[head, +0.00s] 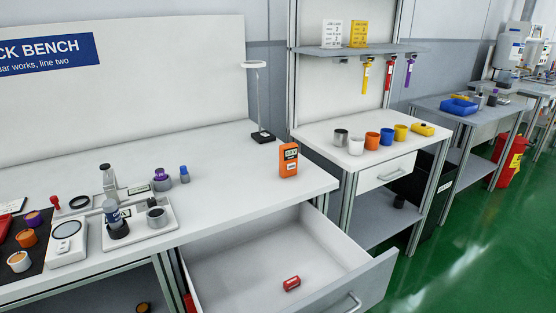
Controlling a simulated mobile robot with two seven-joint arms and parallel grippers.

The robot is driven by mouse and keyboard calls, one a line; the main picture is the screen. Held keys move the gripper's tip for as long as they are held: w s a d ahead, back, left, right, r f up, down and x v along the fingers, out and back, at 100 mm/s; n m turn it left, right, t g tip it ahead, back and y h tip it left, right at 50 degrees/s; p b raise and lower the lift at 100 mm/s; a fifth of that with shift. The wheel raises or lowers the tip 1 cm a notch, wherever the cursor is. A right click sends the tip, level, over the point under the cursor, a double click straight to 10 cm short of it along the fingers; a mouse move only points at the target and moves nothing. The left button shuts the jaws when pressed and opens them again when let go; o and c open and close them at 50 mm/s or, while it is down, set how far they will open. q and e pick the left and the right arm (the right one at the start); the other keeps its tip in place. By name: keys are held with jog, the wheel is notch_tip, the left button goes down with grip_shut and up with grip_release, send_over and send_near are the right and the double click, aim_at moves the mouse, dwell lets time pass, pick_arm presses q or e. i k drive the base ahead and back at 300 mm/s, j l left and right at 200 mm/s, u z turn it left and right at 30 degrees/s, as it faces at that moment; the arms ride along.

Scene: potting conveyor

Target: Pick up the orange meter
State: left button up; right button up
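The orange meter (289,160) stands upright near the right end of the white bench (225,206), with its dark display at the top facing me. Nothing touches it and it is in plain sight. Neither of my grippers shows in the head view.
An open drawer (376,279) juts out below the meter, with a red object (292,283) inside. A lamp (262,134) stands behind the meter. Instruments, including a microscope-like device (112,205), crowd the bench's left part. A side table (325,130) with several cups is to the right.

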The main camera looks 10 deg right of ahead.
aim_at(287, 152)
jog(key=l+u, duration=0.5)
jog(key=l, duration=0.4)
jog(key=l+u, duration=0.25)
jog(key=l, duration=0.35)
jog(key=l+u, duration=0.25)
jog(key=l, duration=0.4)
jog(key=k+l+u, duration=0.1)
jog(key=l+u, duration=0.15)
jog(key=l, duration=0.3)
jog(key=l+u, duration=0.3)
jog(key=l, duration=0.15)
jog(key=l+u, duration=0.35)
jog(key=k+l, duration=0.05)
jog(key=l, duration=0.05)
